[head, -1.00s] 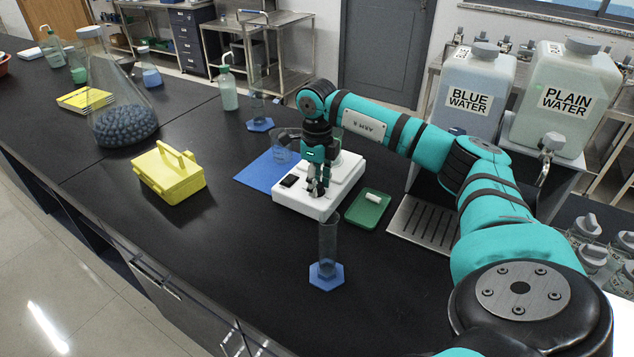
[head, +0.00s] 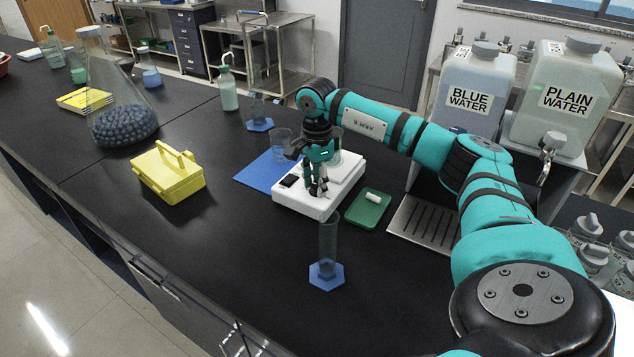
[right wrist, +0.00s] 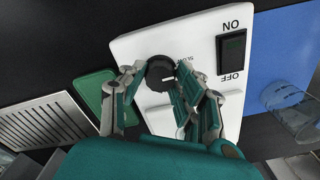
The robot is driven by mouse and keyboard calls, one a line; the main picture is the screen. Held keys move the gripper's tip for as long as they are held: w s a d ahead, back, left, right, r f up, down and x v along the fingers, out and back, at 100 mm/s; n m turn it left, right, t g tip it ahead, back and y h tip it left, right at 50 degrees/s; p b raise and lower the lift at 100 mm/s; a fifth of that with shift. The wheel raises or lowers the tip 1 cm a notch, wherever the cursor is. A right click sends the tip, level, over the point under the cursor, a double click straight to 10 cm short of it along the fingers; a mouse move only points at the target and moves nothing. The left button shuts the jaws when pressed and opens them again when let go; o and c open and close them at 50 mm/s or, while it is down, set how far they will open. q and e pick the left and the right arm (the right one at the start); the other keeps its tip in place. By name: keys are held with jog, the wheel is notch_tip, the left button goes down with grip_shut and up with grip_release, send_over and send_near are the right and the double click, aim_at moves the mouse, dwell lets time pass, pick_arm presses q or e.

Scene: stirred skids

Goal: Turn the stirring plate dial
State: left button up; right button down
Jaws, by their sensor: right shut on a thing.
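The white stirring plate (head: 295,200) stands on the black bench in the middle of the head view. Its round black dial (right wrist: 160,70) shows on the front panel in the right wrist view, beside the black ON/OFF switch (right wrist: 231,52). My right gripper (head: 318,190) points down at the plate's front panel. In the right wrist view its fingers (right wrist: 162,84) stand on both sides of the dial and are shut on it. The dial is hidden by the fingers in the head view. My left gripper is not in view.
A green tray (head: 360,215) with a small white bar lies right of the plate. A graduated cylinder (head: 327,245) stands in front. A blue mat (head: 258,173) and a beaker (head: 281,145) are to the left. A yellow case (head: 168,178) stands further left.

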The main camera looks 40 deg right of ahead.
jog(key=shift+r+n, duration=0.1)
jog(key=shift+n, duration=0.8)
jog(key=shift+d, duration=0.1)
jog(key=c, duration=0.9)
grip_release()
jog(key=shift+c, duration=0.2)
notch_tip(320, 180, up, 12)
